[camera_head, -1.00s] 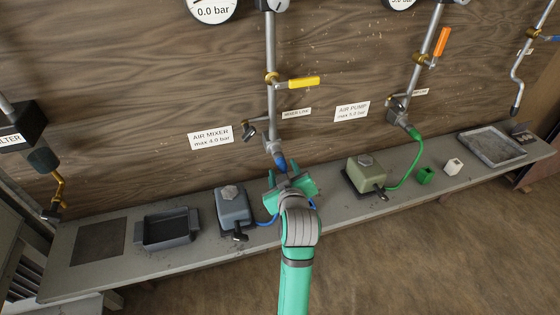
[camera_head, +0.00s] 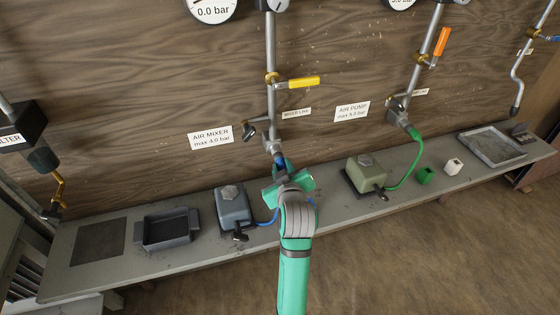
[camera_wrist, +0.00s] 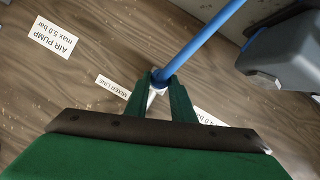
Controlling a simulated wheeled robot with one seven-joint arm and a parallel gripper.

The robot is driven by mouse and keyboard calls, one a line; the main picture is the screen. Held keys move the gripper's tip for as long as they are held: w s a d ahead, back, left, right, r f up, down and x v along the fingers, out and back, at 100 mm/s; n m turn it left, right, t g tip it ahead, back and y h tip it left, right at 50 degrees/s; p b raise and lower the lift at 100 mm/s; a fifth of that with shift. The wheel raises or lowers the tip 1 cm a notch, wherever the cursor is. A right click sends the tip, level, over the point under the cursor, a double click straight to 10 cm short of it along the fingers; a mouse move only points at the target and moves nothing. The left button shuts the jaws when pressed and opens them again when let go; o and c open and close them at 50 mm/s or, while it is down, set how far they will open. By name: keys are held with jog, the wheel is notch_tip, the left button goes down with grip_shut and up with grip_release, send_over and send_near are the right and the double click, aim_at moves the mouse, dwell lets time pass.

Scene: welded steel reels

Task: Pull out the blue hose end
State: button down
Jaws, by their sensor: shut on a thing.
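The blue hose (camera_wrist: 205,40) crosses the wrist view from the top edge down to my gripper (camera_wrist: 161,86). My green fingers are shut on the blue hose end (camera_wrist: 162,76), with a small pale tip showing between them. In the head view my gripper (camera_head: 282,174) is just below the lower end of the mixer line's grey pipe (camera_head: 271,45). Some blue (camera_head: 279,159) shows at the pipe's outlet. I cannot tell whether the hose end is still seated there. The hose also shows between my gripper and the blue-grey mixer box (camera_head: 234,205).
A yellow-handled valve (camera_head: 303,83) is above on the pipe. To the right, a green box (camera_head: 366,172) has a green hose (camera_head: 408,170). A dark tray (camera_head: 166,229) is at the left. The bench (camera_head: 335,207) has free room in front of the green box.

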jog(key=shift+s+d, duration=0.25)
jog(key=shift+s, duration=0.4)
dwell(0.5)
jog(key=s+d, duration=0.2)
jog(key=s, duration=0.5)
jog(key=shift+s+d+f, duration=0.15)
jog(key=shift+s+f, duration=0.05)
jog(key=shift+f, duration=0.05)
dwell(1.1)
